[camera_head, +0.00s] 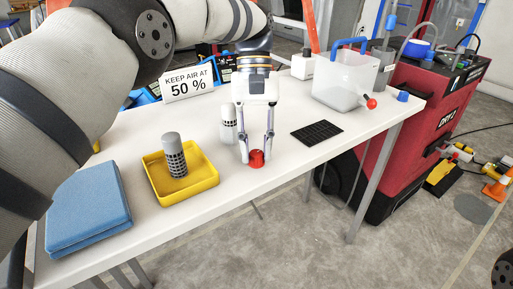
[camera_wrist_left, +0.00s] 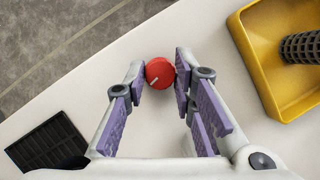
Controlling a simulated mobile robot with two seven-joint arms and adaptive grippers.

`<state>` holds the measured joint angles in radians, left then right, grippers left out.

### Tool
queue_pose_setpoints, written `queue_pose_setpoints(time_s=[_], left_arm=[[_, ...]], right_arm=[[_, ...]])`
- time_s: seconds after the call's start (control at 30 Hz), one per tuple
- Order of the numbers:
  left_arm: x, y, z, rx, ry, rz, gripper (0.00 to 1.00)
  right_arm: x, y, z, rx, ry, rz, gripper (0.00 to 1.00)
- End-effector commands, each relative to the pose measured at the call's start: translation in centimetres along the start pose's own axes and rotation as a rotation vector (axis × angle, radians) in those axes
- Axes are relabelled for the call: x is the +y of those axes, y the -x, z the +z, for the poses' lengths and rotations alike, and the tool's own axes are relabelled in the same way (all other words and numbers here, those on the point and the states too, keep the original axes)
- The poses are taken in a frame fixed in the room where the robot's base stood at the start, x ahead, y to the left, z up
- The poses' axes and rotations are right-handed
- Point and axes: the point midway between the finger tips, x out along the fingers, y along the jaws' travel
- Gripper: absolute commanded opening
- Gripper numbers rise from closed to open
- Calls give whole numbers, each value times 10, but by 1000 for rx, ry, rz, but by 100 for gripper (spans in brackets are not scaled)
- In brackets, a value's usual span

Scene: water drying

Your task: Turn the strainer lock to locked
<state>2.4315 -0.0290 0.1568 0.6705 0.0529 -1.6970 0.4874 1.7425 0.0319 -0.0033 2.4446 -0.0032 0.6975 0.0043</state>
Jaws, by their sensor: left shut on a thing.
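A small round red knob (camera_head: 257,158) sits near the front edge of the white table. It also shows in the left wrist view (camera_wrist_left: 159,70), with a short white line on its face pointing to the lower left. My left gripper (camera_head: 257,152) reaches down to the knob from above and is shut on it, one finger on each side. In the left wrist view the purple-padded fingers (camera_wrist_left: 161,78) flank the knob. I cannot tell which thing the knob locks. My right gripper is not in view.
A yellow tray (camera_head: 206,186) holding a dark-banded grey cylinder (camera_head: 174,150) stands left of the knob. A white cylinder (camera_head: 228,124) stands behind the gripper. A black grid (camera_head: 317,133) lies to the right. A clear tank (camera_head: 345,85) stands at the back right. Blue cloths (camera_head: 88,208) lie front left.

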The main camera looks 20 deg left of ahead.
Motion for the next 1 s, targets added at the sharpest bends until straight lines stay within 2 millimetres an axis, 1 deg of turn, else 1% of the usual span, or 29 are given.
queue_pose_setpoints(time_s=[0.03, 0.2, 0.4, 0.63, 1.0], left_arm=[[1, -3, -1, -1, -30, -14, 0], [1, -2, -1, -1, -126, -54, 0], [1, -1, 0, 0, -202, -85, 0], [2, -1, 0, -1, -241, -100, 0], [2, -1, 0, -1, -247, -103, 0]], right_arm=[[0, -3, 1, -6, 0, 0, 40], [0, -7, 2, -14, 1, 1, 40], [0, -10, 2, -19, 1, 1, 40], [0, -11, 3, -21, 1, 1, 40], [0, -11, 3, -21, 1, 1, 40]])
